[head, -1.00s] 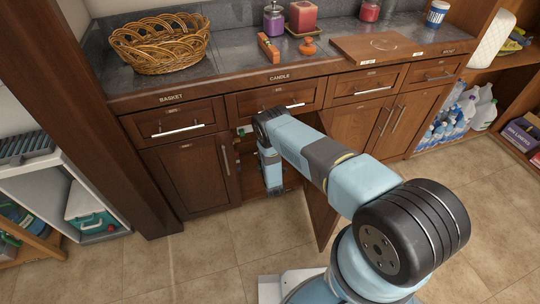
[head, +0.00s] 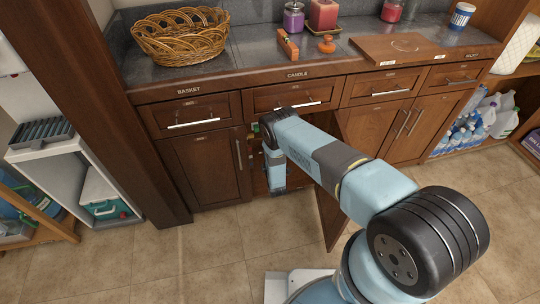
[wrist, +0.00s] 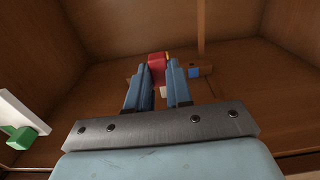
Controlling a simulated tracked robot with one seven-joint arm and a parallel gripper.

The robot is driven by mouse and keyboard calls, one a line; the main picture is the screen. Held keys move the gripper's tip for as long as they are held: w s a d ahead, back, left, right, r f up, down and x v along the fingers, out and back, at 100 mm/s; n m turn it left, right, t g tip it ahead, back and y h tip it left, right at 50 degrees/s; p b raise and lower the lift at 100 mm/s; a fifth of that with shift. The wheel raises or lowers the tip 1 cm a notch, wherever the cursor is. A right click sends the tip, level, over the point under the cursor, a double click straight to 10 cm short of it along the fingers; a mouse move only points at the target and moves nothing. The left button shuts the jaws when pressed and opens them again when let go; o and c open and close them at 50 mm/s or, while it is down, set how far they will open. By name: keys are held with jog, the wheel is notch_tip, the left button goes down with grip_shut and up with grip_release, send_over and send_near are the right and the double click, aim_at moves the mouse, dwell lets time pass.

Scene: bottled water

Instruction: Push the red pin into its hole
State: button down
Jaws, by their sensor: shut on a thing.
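In the wrist view my gripper (wrist: 165,69) reaches into a wooden cabinet, with its two blue-grey fingers closed on the red pin (wrist: 156,61). The red pin shows at and above the fingertips. A wooden bar or block (wrist: 206,70) lies just beyond and to the right, with a blue piece (wrist: 194,73) on it. The hole for the pin is not visible, and I cannot tell whether the pin touches the block.
The cabinet walls (wrist: 60,45) enclose the gripper. A white part with a green end (wrist: 20,137) sticks in at the left. In the head view, the cabinet's open door (head: 331,215) stands beside my arm. The counter above holds a basket (head: 180,45) and candles (head: 323,14).

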jog(key=shift+s+a, duration=0.15)
jog(key=shift+a, duration=0.35)
jog(key=shift+s+a, duration=0.15)
jog(key=shift+a, duration=0.35)
jog(key=shift+a, duration=0.1)
dwell(0.4)
jog(key=shift+r, duration=0.1)
dwell(0.5)
jog(key=shift+s+a, duration=0.25)
jog(key=shift+a, duration=0.5)
jog(key=shift+s+a, duration=0.2)
jog(key=shift+a, duration=0.55)
dwell(0.3)
jog(key=c, duration=0.9)
grip_release()
jog(key=shift+c, duration=0.2)
jog(key=shift+s, duration=0.1)
jog(key=v, duration=1.3)
jog(key=shift+s, duration=0.3)
